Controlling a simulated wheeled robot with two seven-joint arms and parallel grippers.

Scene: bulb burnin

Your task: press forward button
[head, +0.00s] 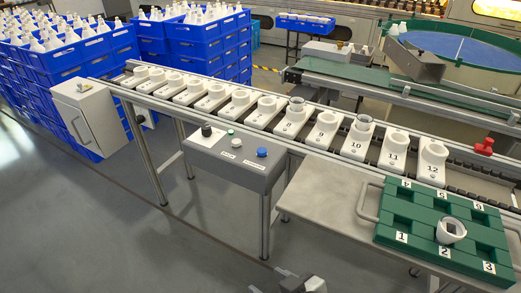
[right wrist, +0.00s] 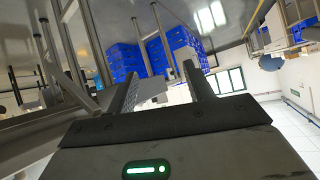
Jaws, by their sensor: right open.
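The grey control box (head: 237,158) sits at the front of the conveyor. On its top are a black knob (head: 206,130), a green button (head: 231,132) and a blue button (head: 262,152). Small white labels lie by the controls; their words are too small to read, so I cannot tell which is the forward button. My right gripper (head: 281,273) shows at the bottom edge of the head view, low and in front of the box, apart from it. In the right wrist view my right gripper (right wrist: 160,76) is open with nothing between its fingers. My left gripper is not in view.
The conveyor (head: 148,98) carries a row of numbered white holders. A green numbered tray (head: 410,259) with a white ring-like piece (head: 451,230) lies on the metal table (head: 318,193) at right. A red object (head: 484,147) is on the conveyor's right end. Floor left of the box is clear.

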